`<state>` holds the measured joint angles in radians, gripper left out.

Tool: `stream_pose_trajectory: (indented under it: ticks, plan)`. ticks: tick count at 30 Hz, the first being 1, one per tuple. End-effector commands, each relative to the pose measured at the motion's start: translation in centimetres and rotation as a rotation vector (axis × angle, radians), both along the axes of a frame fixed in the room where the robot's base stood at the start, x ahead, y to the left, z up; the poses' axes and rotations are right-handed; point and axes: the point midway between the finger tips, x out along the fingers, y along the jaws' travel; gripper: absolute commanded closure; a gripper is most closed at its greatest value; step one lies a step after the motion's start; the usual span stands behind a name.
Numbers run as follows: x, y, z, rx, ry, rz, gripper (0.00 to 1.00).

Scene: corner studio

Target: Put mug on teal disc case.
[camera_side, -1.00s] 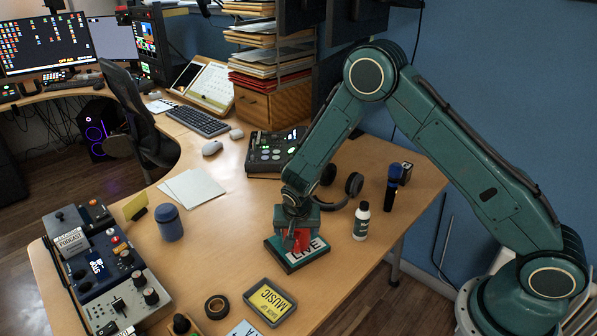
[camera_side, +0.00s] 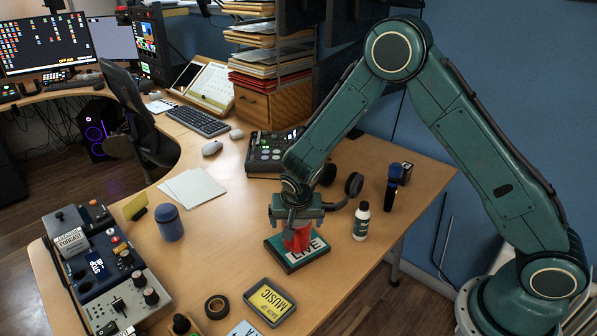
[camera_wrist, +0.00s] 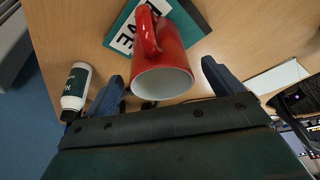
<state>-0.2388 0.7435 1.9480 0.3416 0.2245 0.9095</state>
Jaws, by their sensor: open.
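The red mug (camera_side: 297,239) stands upright on the teal disc case (camera_side: 275,249), which has a white panel lettered LIVE and lies flat on the desk. In the wrist view the mug (camera_wrist: 168,62) shows its pale inside and its handle, with the case (camera_wrist: 119,30) beneath it. My gripper (camera_side: 296,214) is open just above the mug, with its jaws spread wide. In the wrist view the open fingers (camera_wrist: 162,84) are on either side of the mug's rim, with gaps between. Part of the case is hidden behind the mug.
A white bottle (camera_side: 361,221) and a blue microphone (camera_side: 392,187) stand right of the case, and headphones (camera_side: 354,184) lie behind. A yellow-labelled tray (camera_side: 270,302) and black tape roll (camera_side: 216,307) are in front. The desk left of the case is clear up to a blue canister (camera_side: 169,223).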

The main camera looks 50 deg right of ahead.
Motion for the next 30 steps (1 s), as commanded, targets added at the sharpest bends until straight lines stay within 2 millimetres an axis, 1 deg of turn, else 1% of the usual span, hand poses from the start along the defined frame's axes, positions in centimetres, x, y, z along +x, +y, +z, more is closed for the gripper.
stream_pose_trajectory:
  ticks: [1, 9, 15, 21, 30]
  plan:
    - [-0.2, 0.2, 0.8, 0.001, -0.002, 0.001, 0.08]
    - [-1.2, 1.2, 4.2, 0.000, -0.003, 0.000, 0.08]
    - [-1.7, 1.7, 5.9, 0.000, -0.001, 0.000, 0.08]
    - [-2.0, 1.9, 6.6, -0.001, 0.001, 0.000, 0.08]
    - [-2.0, 1.9, 6.7, -0.001, 0.001, 0.000, 0.08]
